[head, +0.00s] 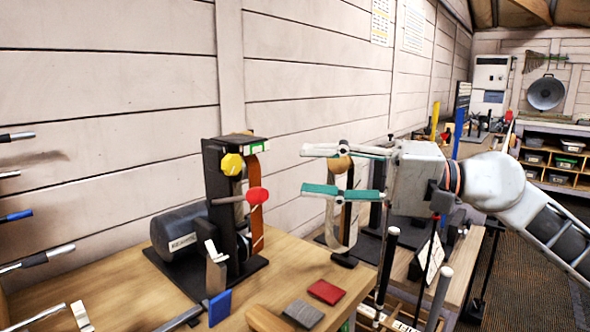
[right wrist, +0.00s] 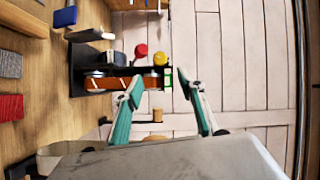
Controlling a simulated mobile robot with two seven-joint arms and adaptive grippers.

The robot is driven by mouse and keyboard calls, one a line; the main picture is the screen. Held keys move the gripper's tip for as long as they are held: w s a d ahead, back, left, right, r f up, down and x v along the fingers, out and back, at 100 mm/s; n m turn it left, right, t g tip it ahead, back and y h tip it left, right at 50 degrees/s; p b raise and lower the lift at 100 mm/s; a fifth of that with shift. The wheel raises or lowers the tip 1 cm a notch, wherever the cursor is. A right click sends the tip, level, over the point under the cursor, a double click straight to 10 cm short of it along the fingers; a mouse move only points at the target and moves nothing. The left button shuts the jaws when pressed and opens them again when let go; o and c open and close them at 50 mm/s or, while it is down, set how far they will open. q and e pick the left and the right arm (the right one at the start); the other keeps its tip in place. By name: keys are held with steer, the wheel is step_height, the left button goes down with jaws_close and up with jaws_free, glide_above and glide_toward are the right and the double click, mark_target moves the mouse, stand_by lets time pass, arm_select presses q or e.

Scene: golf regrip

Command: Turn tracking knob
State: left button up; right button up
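The black belt sander (head: 213,185) stands upright on the bench with an orange-brown belt on its right side. A yellow knob (head: 232,164) sits near its top, and a red ball knob (head: 257,195) on a lever is below. My right gripper (head: 303,169) is open and empty, to the right of the yellow knob and apart from it. In the right wrist view the yellow knob (right wrist: 160,58) appears beyond the gap between the teal-padded fingertips (right wrist: 159,82), with the red knob (right wrist: 141,49) to its left. My left gripper is not in view.
The wooden bench (head: 130,292) holds a blue block (head: 219,307), a grey block (head: 303,313) and a red block (head: 326,291). A second belt machine (head: 345,215) stands behind my right gripper. Club shafts (head: 37,259) jut in at the left. The plank wall is close behind.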

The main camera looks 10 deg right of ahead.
steer(key=shift+s+d, duration=0.1)
steer(key=shift+d, duration=0.1)
steer(key=c, duration=0.3)
steer(key=n+h+p, duration=0.3)
steer(key=n+h, duration=0.1)
steer(key=n, duration=0.2)
glide_toward(236, 163)
steer(key=x, duration=0.8)
steer(key=shift+f, duration=0.1)
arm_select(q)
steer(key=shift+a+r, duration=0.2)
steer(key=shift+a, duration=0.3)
